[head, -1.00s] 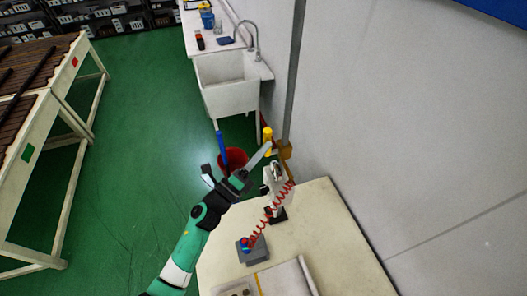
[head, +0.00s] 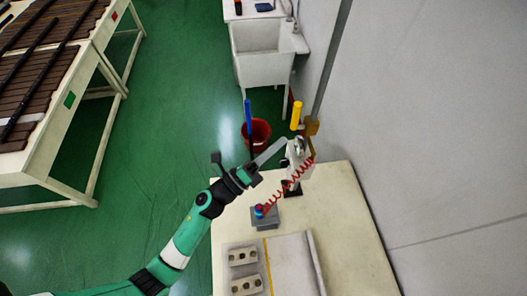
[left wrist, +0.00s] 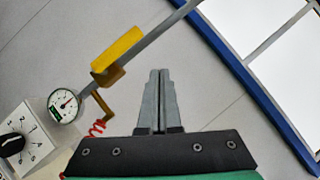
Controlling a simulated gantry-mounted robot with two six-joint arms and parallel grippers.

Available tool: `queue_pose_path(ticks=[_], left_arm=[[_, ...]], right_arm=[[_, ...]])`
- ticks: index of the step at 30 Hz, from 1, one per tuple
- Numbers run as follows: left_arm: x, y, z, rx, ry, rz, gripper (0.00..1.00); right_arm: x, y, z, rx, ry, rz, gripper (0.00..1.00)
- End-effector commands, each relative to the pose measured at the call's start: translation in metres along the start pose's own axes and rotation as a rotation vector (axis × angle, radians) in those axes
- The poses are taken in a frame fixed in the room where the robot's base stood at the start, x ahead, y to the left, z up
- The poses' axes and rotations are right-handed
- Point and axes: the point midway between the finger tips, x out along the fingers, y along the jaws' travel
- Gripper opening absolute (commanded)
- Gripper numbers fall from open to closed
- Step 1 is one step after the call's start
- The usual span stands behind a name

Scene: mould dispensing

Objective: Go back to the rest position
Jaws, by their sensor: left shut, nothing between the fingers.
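My left gripper (head: 283,143) is at the end of the green arm, over the far left edge of the cream table (head: 350,235). In the head view it lies just left of the white dispensing device with the red coiled hose (head: 298,154). Whether it touches the device is hard to tell there. In the left wrist view the two grey fingers (left wrist: 160,74) are together, with nothing held. My right gripper is not in view.
On the table are a grey block with a coloured button (head: 267,214) and grey moulds (head: 244,256). Behind stand a yellow post (head: 296,116), a red bucket (head: 257,131) and a sink (head: 262,50). The wrist view shows a dial gauge (left wrist: 63,105) and numbered knob (left wrist: 12,144).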

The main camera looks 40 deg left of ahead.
Motion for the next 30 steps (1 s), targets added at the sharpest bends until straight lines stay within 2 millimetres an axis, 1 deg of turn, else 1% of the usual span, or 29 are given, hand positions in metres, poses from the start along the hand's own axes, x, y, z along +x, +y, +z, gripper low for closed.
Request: queue_pose_path(ticks=[1, 3, 6, 9, 20, 23, 25, 26, 27, 29, 30], left_arm=[[-0.012, -0.004, 0.001, 0.0, 0.0, 0.003, 0.0], [-0.026, -0.008, 0.003, 0.0, -0.001, 0.003, 0.0], [-0.039, -0.013, 0.003, 0.0, 0.0, 0.001, 0.0], [-0.046, -0.015, 0.004, 0.0, 0.0, 0.001, 0.0], [-0.047, -0.016, 0.004, 0.0, 0.001, -0.001, 0.0], [-0.041, -0.023, 0.001, 0.0, 0.01, -0.019, 0.0], [-0.024, -0.04, 0.006, 0.011, 0.01, -0.068, 0.0], [-0.014, -0.051, 0.009, 0.018, 0.008, -0.1, 0.0], [0.0, -0.071, 0.015, 0.031, 0.002, -0.152, 0.0], [0.021, -0.11, 0.028, 0.035, -0.017, -0.252, 0.0], [0.033, -0.141, 0.04, 0.027, -0.042, -0.326, 0.0]], right_arm=[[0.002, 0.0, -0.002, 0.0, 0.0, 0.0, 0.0], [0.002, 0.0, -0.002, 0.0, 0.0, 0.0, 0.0], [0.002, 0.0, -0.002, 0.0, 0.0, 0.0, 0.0], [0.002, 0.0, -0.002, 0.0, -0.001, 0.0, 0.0], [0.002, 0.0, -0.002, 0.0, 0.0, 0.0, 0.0], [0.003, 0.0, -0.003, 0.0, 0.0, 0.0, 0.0], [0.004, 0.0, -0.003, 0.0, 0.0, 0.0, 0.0], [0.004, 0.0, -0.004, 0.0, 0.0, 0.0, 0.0], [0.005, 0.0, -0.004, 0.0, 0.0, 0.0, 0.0], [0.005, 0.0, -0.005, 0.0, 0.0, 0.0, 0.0], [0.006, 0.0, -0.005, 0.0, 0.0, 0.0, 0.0]])
